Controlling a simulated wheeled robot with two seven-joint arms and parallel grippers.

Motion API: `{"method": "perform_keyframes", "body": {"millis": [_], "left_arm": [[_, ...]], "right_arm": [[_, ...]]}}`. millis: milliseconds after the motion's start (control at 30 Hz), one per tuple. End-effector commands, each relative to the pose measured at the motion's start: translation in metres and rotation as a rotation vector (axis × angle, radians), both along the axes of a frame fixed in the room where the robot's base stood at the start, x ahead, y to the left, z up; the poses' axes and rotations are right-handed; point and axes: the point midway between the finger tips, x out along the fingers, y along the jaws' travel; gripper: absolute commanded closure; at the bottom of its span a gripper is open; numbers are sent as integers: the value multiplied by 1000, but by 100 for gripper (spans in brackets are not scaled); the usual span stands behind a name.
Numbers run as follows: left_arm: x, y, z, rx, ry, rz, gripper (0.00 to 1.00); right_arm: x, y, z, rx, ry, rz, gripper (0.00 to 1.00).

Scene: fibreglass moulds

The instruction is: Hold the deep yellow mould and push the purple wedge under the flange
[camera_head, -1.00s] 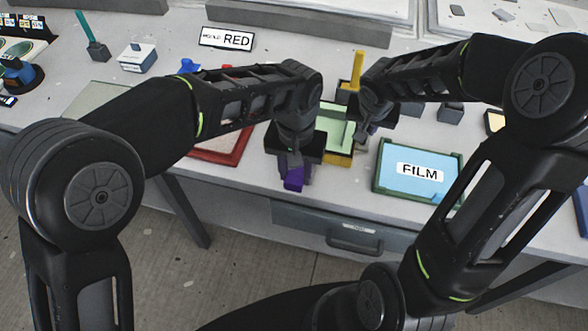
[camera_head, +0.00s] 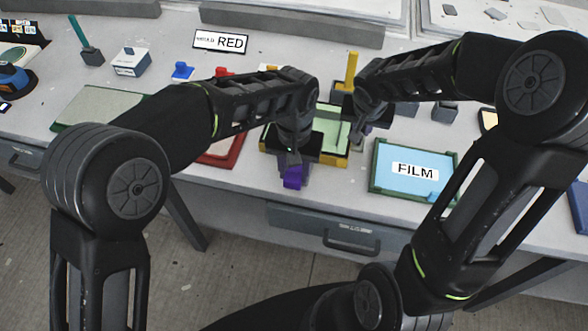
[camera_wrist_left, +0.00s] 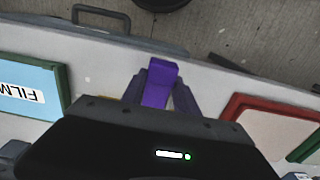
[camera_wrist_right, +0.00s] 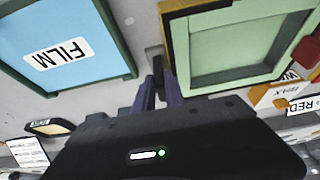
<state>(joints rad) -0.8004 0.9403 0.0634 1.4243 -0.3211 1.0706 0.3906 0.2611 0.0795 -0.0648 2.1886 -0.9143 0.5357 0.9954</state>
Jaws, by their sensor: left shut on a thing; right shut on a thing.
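The deep yellow mould (camera_head: 341,162) lies near the table's front edge, partly hidden under my grippers. Its yellow rim shows around a pale green inside, also in the right wrist view (camera_wrist_right: 166,48). My left gripper (camera_head: 292,170) is shut on the purple wedge (camera_head: 293,179), at the mould's front side. The wedge also shows between the fingers in the left wrist view (camera_wrist_left: 158,84). Whether its tip is under the flange is hidden. My right gripper (camera_wrist_right: 158,88) is shut at the mould's right side, with a dark narrow piece between its fingers.
The green-framed FILM tray (camera_head: 386,190) lies to the right of the mould. A red-framed tray (camera_head: 229,160) lies to the left, partly behind my left arm. A yellow upright post (camera_head: 352,70) stands behind the mould. A drawer (camera_head: 310,225) is below the front edge.

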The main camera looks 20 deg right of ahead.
Motion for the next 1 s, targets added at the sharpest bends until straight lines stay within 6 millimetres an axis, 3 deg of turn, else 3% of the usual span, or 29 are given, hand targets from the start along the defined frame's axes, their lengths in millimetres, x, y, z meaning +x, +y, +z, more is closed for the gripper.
{"method": "perform_keyframes", "body": {"millis": [1000], "left_arm": [[5,2,-13,5,-1,5,100]], "right_arm": [[1,3,-1,2,-1,5,100]]}}
